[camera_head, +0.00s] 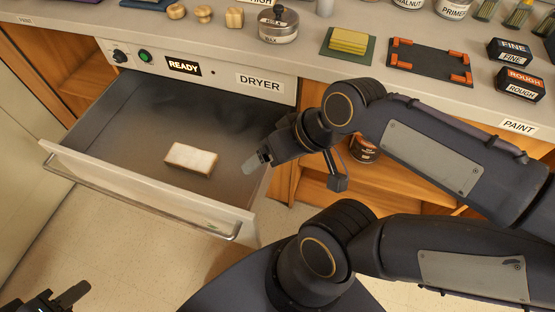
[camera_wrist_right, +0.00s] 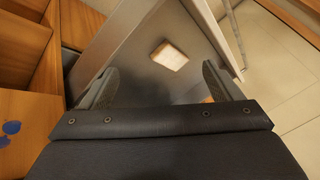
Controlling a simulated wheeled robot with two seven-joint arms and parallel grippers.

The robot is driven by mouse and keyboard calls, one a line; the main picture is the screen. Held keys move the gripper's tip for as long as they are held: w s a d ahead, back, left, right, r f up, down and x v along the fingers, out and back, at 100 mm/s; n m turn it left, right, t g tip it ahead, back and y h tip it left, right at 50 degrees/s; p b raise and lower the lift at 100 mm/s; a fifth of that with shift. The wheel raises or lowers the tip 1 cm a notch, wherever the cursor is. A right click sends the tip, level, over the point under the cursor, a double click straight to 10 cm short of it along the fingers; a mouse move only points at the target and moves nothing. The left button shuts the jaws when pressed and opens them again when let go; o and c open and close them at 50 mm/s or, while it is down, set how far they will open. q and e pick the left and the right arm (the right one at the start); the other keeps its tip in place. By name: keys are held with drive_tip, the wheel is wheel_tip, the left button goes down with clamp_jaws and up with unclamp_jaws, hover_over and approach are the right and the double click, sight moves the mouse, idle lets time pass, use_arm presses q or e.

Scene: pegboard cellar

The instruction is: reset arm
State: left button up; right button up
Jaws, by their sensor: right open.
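My right gripper (camera_head: 254,163) is over the right side of the open dryer drawer (camera_head: 140,195), beside its wall. In the right wrist view its two fingers (camera_wrist_right: 160,72) are spread, with nothing between them. A white-topped block with brown sides (camera_head: 191,159) lies on the drawer floor, apart from the gripper; it also shows beyond the fingertips in the wrist view (camera_wrist_right: 168,56). My left gripper (camera_head: 70,294) is at the bottom left corner, in front of the drawer. It is partly cut off by the frame, so its opening is unclear.
A can (camera_head: 363,150) stands on the shelf below. The floor before the drawer is clear.

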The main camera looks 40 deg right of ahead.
drive_tip(key=shift+s+a+f+m, duration=0.1)
drive_tip(key=shift+s+f+m, duration=0.25)
drive_tip(key=shift+s, duration=0.25)
wheel_tip(320, 180, up, 17)
drive_tip(key=p, duration=1.7)
drive_tip(key=shift+r, duration=0.15)
